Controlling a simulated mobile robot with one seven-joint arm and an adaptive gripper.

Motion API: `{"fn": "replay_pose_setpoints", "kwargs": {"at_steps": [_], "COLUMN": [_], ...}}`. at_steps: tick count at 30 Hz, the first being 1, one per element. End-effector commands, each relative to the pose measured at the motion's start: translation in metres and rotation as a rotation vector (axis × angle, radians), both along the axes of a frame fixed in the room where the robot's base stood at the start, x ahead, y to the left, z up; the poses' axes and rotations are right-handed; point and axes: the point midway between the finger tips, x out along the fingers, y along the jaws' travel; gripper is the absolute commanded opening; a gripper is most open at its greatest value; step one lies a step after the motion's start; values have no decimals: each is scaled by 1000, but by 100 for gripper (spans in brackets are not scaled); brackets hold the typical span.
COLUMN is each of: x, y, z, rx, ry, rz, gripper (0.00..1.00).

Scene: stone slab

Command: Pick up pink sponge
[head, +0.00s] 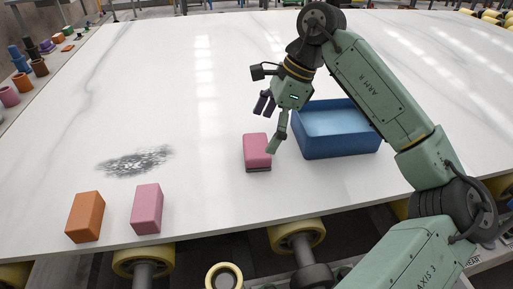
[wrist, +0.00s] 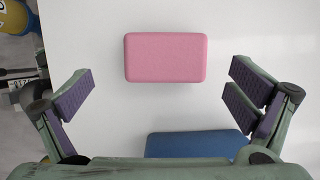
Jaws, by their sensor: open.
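A pink block with a dark base (head: 257,148) lies on the white slab left of the blue tray. A second, plain pink block (head: 147,209) stands near the front edge. The head view alone does not settle which is the sponge. My gripper (head: 269,127) is open and empty, above and just right of the dark-based block. In the wrist view a pink block (wrist: 165,57), seemingly the dark-based one, lies ahead of the spread fingers, centred between them and clear of both. Its base is hidden there.
The blue tray (head: 337,148) stands close on the right, under my arm. A blue shape (wrist: 197,143) is partly hidden low in the wrist view. An orange block (head: 85,217) is at front left. A grey smudge (head: 135,161) marks the slab (head: 150,75), whose far middle is clear.

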Motion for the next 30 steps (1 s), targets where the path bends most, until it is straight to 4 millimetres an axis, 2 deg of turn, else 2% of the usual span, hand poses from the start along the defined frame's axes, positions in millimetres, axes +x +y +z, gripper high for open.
{"fn": "replay_pose_setpoints", "kwargs": {"at_steps": [5, 13, 22, 30], "x": [1, 3, 3, 3], "y": [6, 21, 22, 22], "z": [-12, -46, -52, -52], "rx": [2, 2, 1, 1], "ry": [2, 0, -1, -1], "rz": [2, 1, 0, 0], "gripper": [100, 100, 100, 82]}}
